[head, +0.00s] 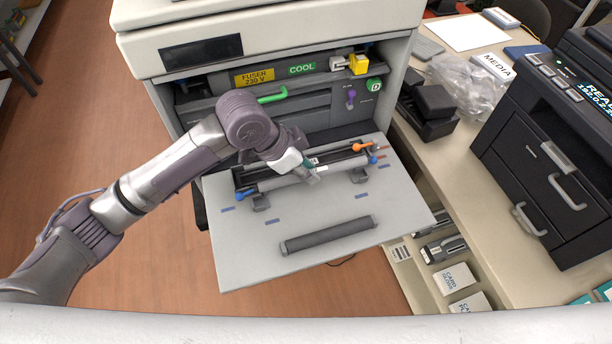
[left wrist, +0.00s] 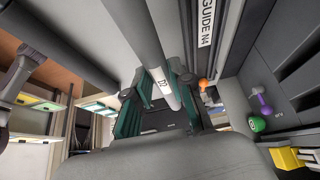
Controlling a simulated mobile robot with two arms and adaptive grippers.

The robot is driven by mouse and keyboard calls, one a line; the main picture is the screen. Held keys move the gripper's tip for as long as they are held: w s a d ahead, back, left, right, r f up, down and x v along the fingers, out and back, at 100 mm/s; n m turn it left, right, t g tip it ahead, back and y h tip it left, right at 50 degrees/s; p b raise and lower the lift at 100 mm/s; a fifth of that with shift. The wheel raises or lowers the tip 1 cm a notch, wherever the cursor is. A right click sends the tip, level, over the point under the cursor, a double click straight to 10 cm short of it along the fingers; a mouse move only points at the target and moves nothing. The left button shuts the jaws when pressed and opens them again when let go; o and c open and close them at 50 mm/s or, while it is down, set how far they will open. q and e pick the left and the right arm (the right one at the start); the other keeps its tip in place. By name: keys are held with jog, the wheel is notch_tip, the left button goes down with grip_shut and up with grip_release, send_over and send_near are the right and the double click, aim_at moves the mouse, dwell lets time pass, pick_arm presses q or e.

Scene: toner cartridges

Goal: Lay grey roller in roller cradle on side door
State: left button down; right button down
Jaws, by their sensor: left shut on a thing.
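My left gripper (head: 308,168) is shut on a light grey roller (head: 274,183) above the open side door (head: 330,265). In the left wrist view the roller (left wrist: 143,38), with a white printed label, runs between the teal fingers (left wrist: 158,98). The roller lies along the front of a black frame (head: 340,153) with blue and orange end pieces. Dark supports, apparently the roller cradle (head: 260,204), show just in front of and under the roller. Whether the roller touches them I cannot tell. My right gripper is not in view.
A dark grey roller (head: 328,235) lies on the front part of the side door. The printer body (head: 270,40) stands behind, with a green handle (head: 272,98). A desk (head: 440,165) with a black device (head: 550,150) is at right. The door's front corner is clear.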

aim_at(306, 192)
pick_arm(q)
notch_tip(306, 192, down, 4)
jog(key=shift+a+r+p, duration=0.1)
jog(key=shift+a+p, duration=0.05)
jog(key=shift+p, duration=0.3)
jog(key=shift+f, duration=0.2)
jog(key=shift+f, duration=0.55)
jog(key=c, duration=1)
grip_release()
jog(key=shift+r, duration=0.3)
jog(key=b+v, duration=0.1)
jog(key=v, duration=1.1)
jog(key=shift+r, duration=0.3)
